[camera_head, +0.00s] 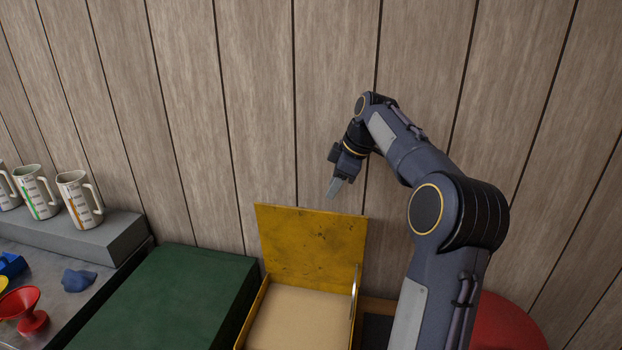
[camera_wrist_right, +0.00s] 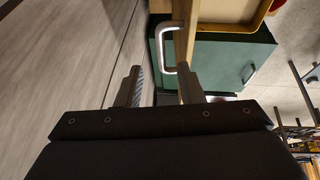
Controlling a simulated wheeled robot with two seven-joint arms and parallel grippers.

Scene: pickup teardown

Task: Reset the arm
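My right arm (camera_head: 425,225) rises from the lower right and bends left in the head view. Its gripper (camera_head: 335,187) hangs in the air in front of the wood wall, above a yellow panel (camera_head: 310,245). In the right wrist view the two fingers of my right gripper (camera_wrist_right: 161,88) stand apart, with nothing visibly held between them. A silver handle (camera_wrist_right: 159,48) shows beyond the fingertips; whether it touches the right finger I cannot tell. My left arm and gripper are not in view.
The yellow panel stands upright behind a yellow-rimmed tray (camera_head: 251,318) with a tan inside. A green box (camera_head: 165,295) stands left of it. Several mugs (camera_head: 78,199) stand on a grey block (camera_head: 75,237); a red funnel (camera_head: 25,308) is below them. A red rounded object (camera_head: 510,325) is at lower right.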

